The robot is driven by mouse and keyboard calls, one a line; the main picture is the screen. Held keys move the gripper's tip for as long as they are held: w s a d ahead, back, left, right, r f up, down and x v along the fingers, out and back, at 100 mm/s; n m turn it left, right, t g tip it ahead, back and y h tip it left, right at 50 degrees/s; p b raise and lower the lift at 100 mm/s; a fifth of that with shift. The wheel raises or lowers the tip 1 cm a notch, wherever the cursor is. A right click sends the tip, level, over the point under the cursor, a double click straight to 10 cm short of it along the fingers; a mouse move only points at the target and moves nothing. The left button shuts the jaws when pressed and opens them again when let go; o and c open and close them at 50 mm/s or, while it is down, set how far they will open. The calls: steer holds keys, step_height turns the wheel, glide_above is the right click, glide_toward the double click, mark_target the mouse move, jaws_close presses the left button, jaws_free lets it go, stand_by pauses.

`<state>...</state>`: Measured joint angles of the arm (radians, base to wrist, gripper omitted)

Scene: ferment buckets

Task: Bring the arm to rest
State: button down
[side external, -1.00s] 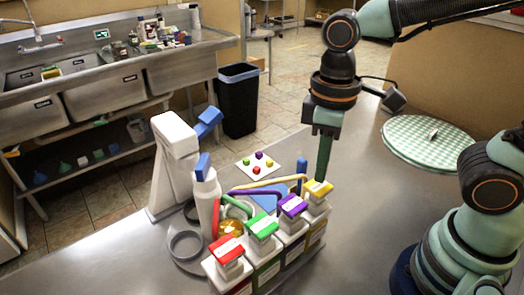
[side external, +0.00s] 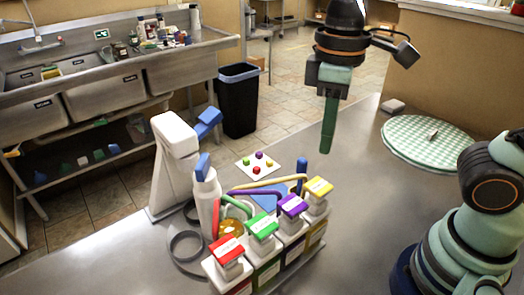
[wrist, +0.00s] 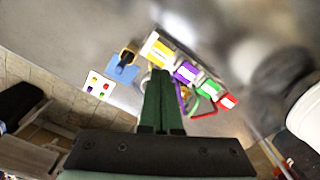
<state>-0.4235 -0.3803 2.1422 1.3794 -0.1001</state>
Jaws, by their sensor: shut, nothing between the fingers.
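My gripper (side external: 328,122) is shut and empty, its green fingers pointing down in the air above the counter, behind and above the row of buckets in the side view. It also shows in the wrist view (wrist: 161,100), fingers together. Several white buckets stand in a row: one with a red lid (side external: 226,249), one with a green lid (side external: 262,224), one with a purple lid (side external: 292,205) and one with a yellow lid (side external: 318,187). The yellow-lidded bucket is nearest my gripper, and they are apart.
A white bottle (side external: 206,203) and a white stand-like device (side external: 172,165) are left of the buckets. A white card with coloured pieces (side external: 257,166) lies behind them. A green checked round mat (side external: 428,142) lies at right. The counter between mat and buckets is clear.

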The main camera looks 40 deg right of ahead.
steer(key=w+d+m+t, duration=0.2)
steer(key=d+m, duration=0.1)
steer(key=d, duration=0.2)
steer(key=w+d+f+m+t, duration=0.1)
steer(key=w+d+m+t, duration=0.1)
steer(key=d, duration=0.4)
steer(key=shift+f+m+t, duration=0.2)
steer(key=shift+m+t, duration=0.3)
steer(key=shift+t, duration=0.3)
